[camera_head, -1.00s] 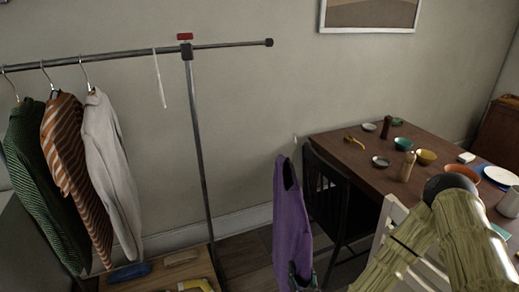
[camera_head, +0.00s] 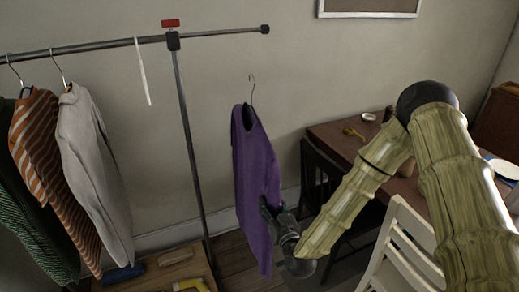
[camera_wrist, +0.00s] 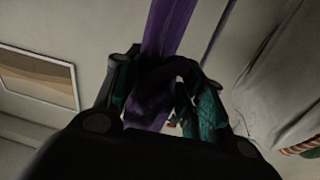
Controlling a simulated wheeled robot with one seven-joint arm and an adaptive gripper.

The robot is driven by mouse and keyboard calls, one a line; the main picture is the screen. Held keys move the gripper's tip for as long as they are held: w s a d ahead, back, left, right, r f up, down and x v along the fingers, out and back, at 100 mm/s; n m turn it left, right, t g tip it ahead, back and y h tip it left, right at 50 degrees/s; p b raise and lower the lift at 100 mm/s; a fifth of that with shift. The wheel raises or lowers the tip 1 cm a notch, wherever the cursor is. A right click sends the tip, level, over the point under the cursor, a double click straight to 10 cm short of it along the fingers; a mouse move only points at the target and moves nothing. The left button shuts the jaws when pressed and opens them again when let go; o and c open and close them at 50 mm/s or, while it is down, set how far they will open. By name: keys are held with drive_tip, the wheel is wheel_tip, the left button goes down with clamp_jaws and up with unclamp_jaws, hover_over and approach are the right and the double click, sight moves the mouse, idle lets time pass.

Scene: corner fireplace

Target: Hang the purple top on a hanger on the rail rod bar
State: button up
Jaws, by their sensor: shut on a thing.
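The purple top (camera_head: 255,165) hangs on a hanger (camera_head: 252,90) whose hook stands free in the air, below and to the right of the rail rod bar (camera_head: 215,35). My gripper (camera_head: 272,215) is shut on the purple top at its lower right side. In the wrist view, the purple fabric (camera_wrist: 168,40) runs up from between the fingers of my gripper (camera_wrist: 160,100). The hook is apart from the bar. A white strip (camera_head: 142,72) hangs on the bar left of the red-topped post (camera_head: 190,130).
A white top (camera_head: 92,160), an orange striped top (camera_head: 48,155) and a green striped top (camera_head: 35,225) hang at the left of the bar. The bar's right part is clear. A dark table (camera_head: 345,135) and a white chair (camera_head: 405,245) stand at the right.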

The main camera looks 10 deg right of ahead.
drive_tip(key=n+y, duration=0.1)
approach(245, 136)
drive_tip(key=s+r, duration=0.1)
drive_tip(key=s+d+r, duration=0.1)
drive_tip(key=shift+s+r, duration=0.2)
drive_tip(key=shift+r, duration=0.15)
drive_tip(key=shift+f+p+x, duration=0.15)
drive_tip(key=shift+f+x, duration=0.05)
drive_tip(key=shift+x, duration=1.65)
drive_tip(key=shift+f+p+x, duration=0.15)
drive_tip(key=shift+f+x, duration=0.05)
drive_tip(key=shift+x, duration=1.65)
drive_tip(key=shift+w+a+f+b, duration=0.25)
drive_tip(key=shift+w+f, duration=0.15)
drive_tip(key=shift+w, duration=0.15)
drive_tip(key=shift+w+a+f+b, duration=0.1)
drive_tip(key=shift+w+a+f, duration=0.1)
drive_tip(key=shift+w+f, duration=0.25)
drive_tip(key=shift+w+a+f+b, duration=0.15)
drive_tip(key=shift+w+f+b, duration=0.45)
drive_tip(key=shift+f+b, duration=0.15)
drive_tip(key=shift+s, duration=0.3)
drive_tip(key=o, duration=1.2)
drive_tip(key=shift+o, duration=0.2)
drive_tip(key=shift+s, duration=0.1)
